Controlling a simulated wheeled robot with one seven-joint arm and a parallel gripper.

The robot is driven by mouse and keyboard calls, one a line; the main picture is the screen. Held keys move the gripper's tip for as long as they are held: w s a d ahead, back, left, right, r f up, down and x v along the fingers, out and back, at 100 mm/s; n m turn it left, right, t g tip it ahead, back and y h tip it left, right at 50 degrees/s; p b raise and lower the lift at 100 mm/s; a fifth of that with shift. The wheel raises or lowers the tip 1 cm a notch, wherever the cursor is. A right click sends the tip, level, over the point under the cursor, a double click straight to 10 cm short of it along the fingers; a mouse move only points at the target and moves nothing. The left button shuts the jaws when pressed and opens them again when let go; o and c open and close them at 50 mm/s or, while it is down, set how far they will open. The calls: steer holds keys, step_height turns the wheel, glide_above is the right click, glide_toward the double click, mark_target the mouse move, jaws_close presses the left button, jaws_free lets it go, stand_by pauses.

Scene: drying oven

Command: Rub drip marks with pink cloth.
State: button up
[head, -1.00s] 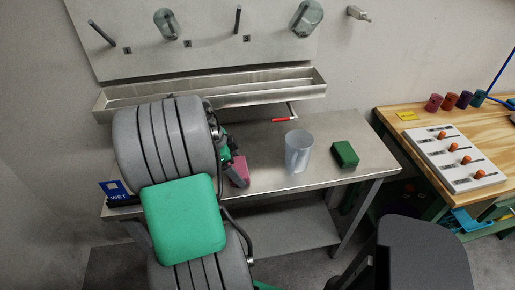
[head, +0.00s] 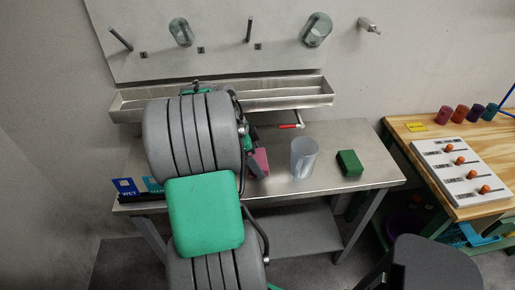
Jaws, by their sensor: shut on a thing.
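The pink cloth (head: 261,161) shows just right of my grey arm, low over the steel bench top (head: 338,132). My gripper (head: 254,160) is shut on it, though my arm hides much of the fingers. I cannot tell whether the cloth touches the bench. No drip marks can be made out; the bench area behind my arm is hidden.
A clear jug (head: 304,158) stands right of the cloth, and a green block (head: 350,163) lies farther right. A metal trough (head: 290,94) with a red-handled valve (head: 288,126) runs behind. A blue WET sign (head: 125,187) stands at the bench's left. Glassware hangs on the wall board.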

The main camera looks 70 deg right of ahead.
steer(key=shift+r+p, duration=0.7)
steer(key=shift+r, duration=0.75)
